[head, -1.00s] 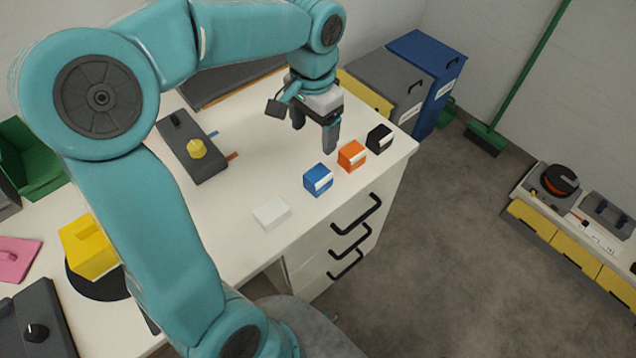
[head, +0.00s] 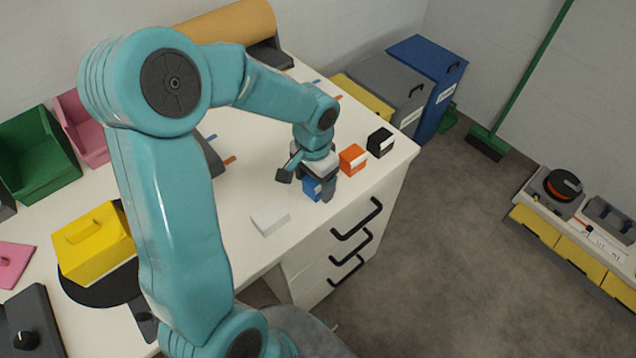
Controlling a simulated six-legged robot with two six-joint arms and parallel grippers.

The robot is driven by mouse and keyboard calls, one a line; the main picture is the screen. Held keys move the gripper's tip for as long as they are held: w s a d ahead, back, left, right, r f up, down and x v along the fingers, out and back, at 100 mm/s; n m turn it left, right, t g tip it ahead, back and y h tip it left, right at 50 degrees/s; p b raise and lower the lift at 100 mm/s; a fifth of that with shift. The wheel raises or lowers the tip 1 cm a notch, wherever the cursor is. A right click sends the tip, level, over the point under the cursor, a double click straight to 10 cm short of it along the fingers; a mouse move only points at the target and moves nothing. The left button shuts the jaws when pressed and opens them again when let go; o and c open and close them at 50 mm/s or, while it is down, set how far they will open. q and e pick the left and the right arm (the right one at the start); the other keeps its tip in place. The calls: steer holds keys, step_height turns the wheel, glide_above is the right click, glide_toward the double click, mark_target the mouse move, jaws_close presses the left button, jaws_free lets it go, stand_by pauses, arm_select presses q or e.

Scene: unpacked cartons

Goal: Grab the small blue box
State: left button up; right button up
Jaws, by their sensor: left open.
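The small blue box (head: 312,188) stands on the white counter near its front edge, between the white box and the orange box. My left gripper (head: 318,192) is directly above and around it, pointing down, with its fingers open. One finger shows in front of the box's right side and hides part of it. I cannot tell whether the fingers touch the box. My right gripper is not in view.
An orange box (head: 352,158) and a black box (head: 380,141) stand close to the right. A flat white box (head: 270,220) lies to the left. A yellow carrier (head: 95,245) and a green bin (head: 38,155) stand farther left. Drawer handles (head: 357,220) stick out below the counter edge.

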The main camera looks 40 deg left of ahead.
arm_select(q)
steer(key=shift+s, duration=0.1)
steer(key=c, duration=1)
steer(key=shift+r, duration=0.1)
